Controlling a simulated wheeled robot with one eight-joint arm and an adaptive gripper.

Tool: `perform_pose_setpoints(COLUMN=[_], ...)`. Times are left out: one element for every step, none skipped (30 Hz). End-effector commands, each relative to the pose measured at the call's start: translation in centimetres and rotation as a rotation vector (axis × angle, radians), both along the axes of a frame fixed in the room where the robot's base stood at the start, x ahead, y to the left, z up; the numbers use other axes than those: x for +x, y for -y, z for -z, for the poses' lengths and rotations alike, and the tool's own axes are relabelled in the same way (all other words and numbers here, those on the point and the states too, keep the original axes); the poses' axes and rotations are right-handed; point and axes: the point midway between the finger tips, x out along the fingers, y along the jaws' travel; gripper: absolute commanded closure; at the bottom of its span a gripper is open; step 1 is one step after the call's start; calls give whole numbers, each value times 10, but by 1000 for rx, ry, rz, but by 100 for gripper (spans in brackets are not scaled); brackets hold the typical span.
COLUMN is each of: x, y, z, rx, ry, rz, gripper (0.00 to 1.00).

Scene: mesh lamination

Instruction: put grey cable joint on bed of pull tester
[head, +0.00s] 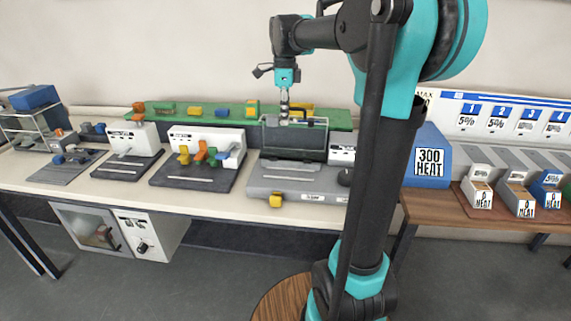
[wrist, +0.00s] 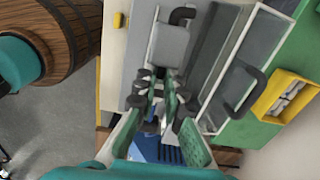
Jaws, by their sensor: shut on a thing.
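My gripper (head: 284,118) points down above the grey bench machine (head: 300,180) with a clear-fronted guard, which appears to be the pull tester; its label is too small to read. In the wrist view my gripper (wrist: 157,82) is shut on a small grey piece, mostly hidden between the fingertips, likely the grey cable joint. The machine's flat grey bed shows below and beyond the fingers. A grey block (wrist: 170,45) with a black bent handle stands on it, and the guard (wrist: 240,70) is at the right. The held piece appears apart from the bed.
A yellow bin (wrist: 287,95) of grey pieces sits on the green shelf (head: 225,114) behind the machine. A small yellow block (head: 275,200) is at the machine's front edge. Other bench machines (head: 205,140) stand to the left. A wooden barrel (head: 283,298) stands on the floor.

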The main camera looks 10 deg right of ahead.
Motion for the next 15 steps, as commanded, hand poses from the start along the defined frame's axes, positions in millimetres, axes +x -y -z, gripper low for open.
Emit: perform_pose_setpoints(x=[-2, -3, -3, -3, -3, -3, -3, -3, -3, -3, -3, -3, -3, -3, -3], y=[0, 0, -1, -1, -1, -1, -1, -1, -1, -1, -1, -1, -1, -1, -1], z=[-3, -3, -2, 1, 4, 11, 17, 24, 34, 42, 49, 59, 66, 74, 83], rx=[0, 0, 0, 0, 0, 0, 0, 0, 0, 0, 0, 0, 0, 0, 0], ry=[0, 0, 0, 0, 0, 0, 0, 0, 0, 0, 0, 0, 0, 0, 0], rz=[19, 29, 38, 42, 44, 45, 45, 45, 45, 44, 44, 44, 44, 44, 44], gripper=[100, 100, 100, 100, 100, 100, 100, 100, 100, 100, 100, 100, 100, 100, 100])
